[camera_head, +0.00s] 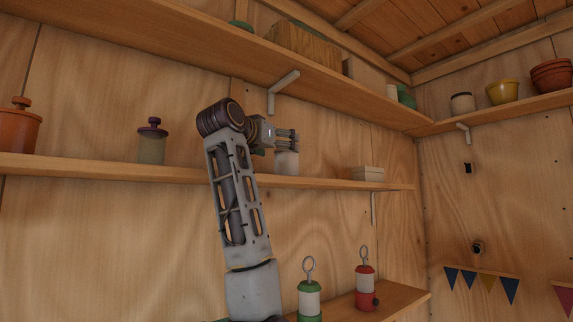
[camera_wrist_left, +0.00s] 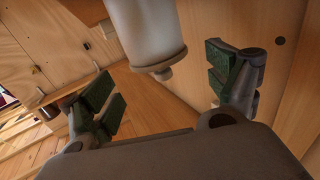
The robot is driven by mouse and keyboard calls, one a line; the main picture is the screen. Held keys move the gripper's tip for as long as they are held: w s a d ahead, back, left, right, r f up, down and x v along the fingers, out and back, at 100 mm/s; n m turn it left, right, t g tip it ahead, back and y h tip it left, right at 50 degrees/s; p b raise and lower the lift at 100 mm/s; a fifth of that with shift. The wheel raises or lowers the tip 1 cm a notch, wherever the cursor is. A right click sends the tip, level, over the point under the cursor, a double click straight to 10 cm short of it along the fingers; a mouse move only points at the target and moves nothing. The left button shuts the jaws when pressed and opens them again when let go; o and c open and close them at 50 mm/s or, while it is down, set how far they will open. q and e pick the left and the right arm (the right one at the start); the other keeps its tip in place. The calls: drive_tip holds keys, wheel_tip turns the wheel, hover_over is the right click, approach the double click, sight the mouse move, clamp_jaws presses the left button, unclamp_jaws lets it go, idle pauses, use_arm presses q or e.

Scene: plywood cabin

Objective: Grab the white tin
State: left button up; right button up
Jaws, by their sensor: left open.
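The white tin (camera_head: 287,165) stands on the middle shelf (camera_head: 130,173) in the head view, its top partly hidden by my gripper. My left gripper (camera_head: 289,139) is open and reaches in at the tin's top from the left. In the left wrist view the tin (camera_wrist_left: 145,30) appears upside down, with its lid knob toward my gripper. The open fingers (camera_wrist_left: 165,92) are spread to either side of the knob with clear gaps. I see no contact there. My right gripper is not in view.
The upper shelf (camera_head: 190,47) with its bracket (camera_head: 283,87) lies above my gripper. A pale box (camera_head: 367,173) sits right of the tin. A purple-lidded jar (camera_head: 152,145) and an orange canister (camera_head: 18,130) stand left. Green (camera_head: 310,300) and red (camera_head: 365,285) lidded containers stand below.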

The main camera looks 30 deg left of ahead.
use_arm(q)
drive_tip(key=shift+w+a+p, duration=0.2)
drive_tip(key=shift+w+p, duration=0.5)
drive_tip(key=shift+w, duration=1.5)
drive_tip(key=c, duration=1.1)
